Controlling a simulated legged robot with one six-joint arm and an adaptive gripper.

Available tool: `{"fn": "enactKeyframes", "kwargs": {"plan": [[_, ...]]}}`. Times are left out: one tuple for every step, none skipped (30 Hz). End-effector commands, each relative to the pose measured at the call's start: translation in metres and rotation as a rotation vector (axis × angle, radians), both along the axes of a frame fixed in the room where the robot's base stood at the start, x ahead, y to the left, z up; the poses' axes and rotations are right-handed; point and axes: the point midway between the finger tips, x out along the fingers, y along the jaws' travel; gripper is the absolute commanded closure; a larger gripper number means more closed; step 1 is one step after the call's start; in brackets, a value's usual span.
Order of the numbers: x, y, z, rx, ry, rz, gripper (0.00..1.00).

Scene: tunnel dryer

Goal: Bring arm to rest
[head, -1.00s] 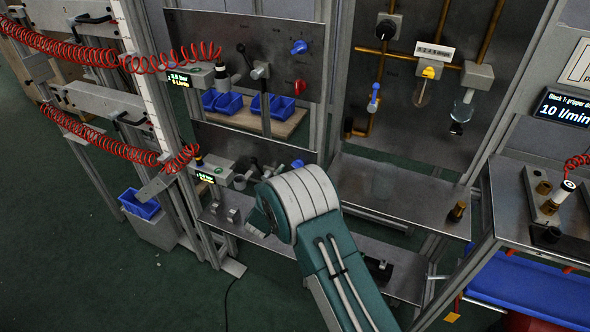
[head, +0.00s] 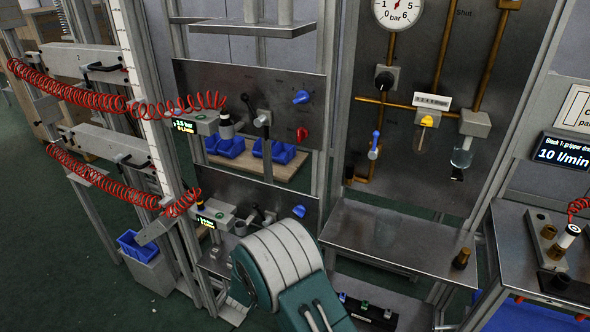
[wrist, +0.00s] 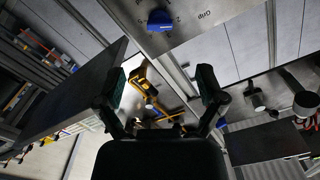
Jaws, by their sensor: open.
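My arm (head: 278,262), green with pale ribbed bands, rises from the bottom centre of the head view. It is in front of the lower panel and the low shelf. My gripper is hidden behind the arm there. In the wrist view my gripper (wrist: 161,85) is open, its two dark fingers spread apart with nothing held between them. A yellow frame-like part (wrist: 145,80) shows beyond the gap between the fingers; I cannot tell its distance. A blue knob (wrist: 159,19) on a grey plate shows above the fingers.
Red coiled hoses (head: 95,98) hang at the left. A control panel (head: 270,85) and a pipe panel with a gauge (head: 398,8) stand behind my arm. A metal shelf (head: 395,238) is right of the arm, and a bench (head: 515,235) is farther right. Open green floor lies left.

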Motion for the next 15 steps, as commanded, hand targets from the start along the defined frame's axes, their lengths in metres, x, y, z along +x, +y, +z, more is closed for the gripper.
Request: {"fn": "enactKeyframes", "kwargs": {"plan": [[0.001, -0.001, 0.003, 0.004, 0.002, 0.003, 0.11], [0.003, -0.001, 0.005, 0.009, 0.006, 0.007, 0.11], [0.006, -0.002, 0.012, 0.018, 0.015, 0.017, 0.11], [0.009, -0.003, 0.018, 0.028, 0.024, 0.029, 0.11], [0.012, -0.005, 0.025, 0.038, 0.035, 0.042, 0.11], [0.016, -0.007, 0.037, 0.054, 0.054, 0.066, 0.11], [0.020, -0.009, 0.046, 0.065, 0.070, 0.084, 0.11], [0.022, -0.011, 0.055, 0.075, 0.086, 0.106, 0.11], [0.025, -0.014, 0.067, 0.088, 0.109, 0.134, 0.11], [0.027, -0.017, 0.075, 0.095, 0.127, 0.156, 0.11], [0.028, -0.019, 0.084, 0.103, 0.144, 0.178, 0.11], [0.028, -0.022, 0.096, 0.111, 0.166, 0.206, 0.11], [0.028, -0.024, 0.104, 0.115, 0.182, 0.227, 0.11], [0.027, -0.027, 0.113, 0.119, 0.197, 0.247, 0.11], [0.026, -0.031, 0.124, 0.123, 0.218, 0.277, 0.11]]}}
